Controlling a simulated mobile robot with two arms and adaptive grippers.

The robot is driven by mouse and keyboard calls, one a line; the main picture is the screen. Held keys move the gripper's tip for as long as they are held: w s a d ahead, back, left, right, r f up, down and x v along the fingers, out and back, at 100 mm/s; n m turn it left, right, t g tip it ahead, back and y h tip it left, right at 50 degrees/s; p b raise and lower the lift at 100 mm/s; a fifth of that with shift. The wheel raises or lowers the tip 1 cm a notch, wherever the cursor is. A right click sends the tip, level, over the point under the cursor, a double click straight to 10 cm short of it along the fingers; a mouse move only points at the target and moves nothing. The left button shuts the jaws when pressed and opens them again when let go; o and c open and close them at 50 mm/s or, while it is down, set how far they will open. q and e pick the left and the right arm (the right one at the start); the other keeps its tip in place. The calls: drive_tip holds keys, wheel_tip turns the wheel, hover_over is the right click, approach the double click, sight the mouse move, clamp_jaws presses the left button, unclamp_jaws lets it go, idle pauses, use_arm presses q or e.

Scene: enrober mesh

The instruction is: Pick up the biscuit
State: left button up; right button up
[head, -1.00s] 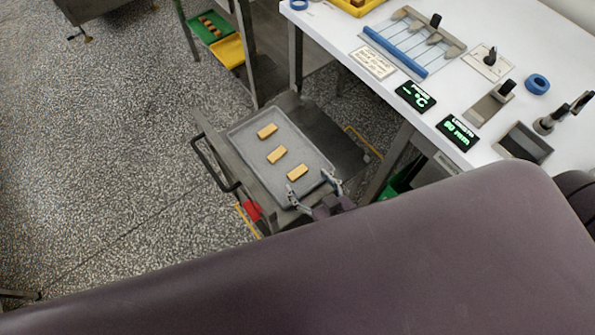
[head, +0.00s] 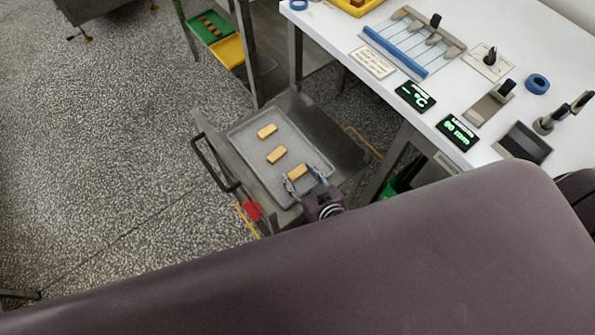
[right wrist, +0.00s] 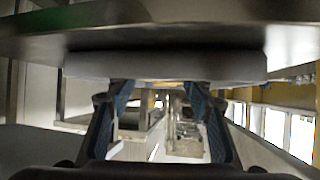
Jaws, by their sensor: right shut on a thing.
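Three tan biscuits lie in a row on a grey tray (head: 240,139) in the head view: a far biscuit (head: 267,131), a middle biscuit (head: 276,155) and a near biscuit (head: 298,172). My right gripper (head: 304,177) is at the tray's near end, its fingers either side of the near biscuit and shut on it. The biscuit still appears at tray level; whether it touches the tray is unclear. The right wrist view shows the two blue-padded fingers (right wrist: 158,96); the biscuit cannot be made out there. My left gripper is out of view.
The tray sits on a metal stand with a black handle (head: 214,166). A white worktop (head: 465,80) with displays and fixtures stands to the right. Green (head: 205,27) and yellow (head: 228,51) trays are behind. My own dark arm covers the foreground.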

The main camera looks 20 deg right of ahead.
idle(0.3)
drive_tip(key=shift+r, duration=0.6)
drive_tip(key=d+r+n+g+y+p, duration=0.1)
drive_tip(key=r+n+y, duration=0.1)
drive_tip(key=r, duration=1)
drive_tip(key=s+d+r+n+g+y+p, duration=0.1)
drive_tip(key=d+r+n+g+y, duration=0.1)
drive_tip(key=r, duration=1)
drive_tip(key=s+d+r+n+g+y+p, duration=0.1)
drive_tip(key=r+n+y, duration=0.3)
drive_tip(key=r, duration=0.8)
drive_tip(key=shift+d+r+n+g+p, duration=0.2)
drive_tip(key=shift+d+n+g+p, duration=0.15)
drive_tip(key=shift+d+n+g, duration=0.3)
drive_tip(key=shift+s+d+t, duration=0.1)
drive_tip(key=shift+d+t, duration=0.05)
drive_tip(key=shift+t, duration=0.1)
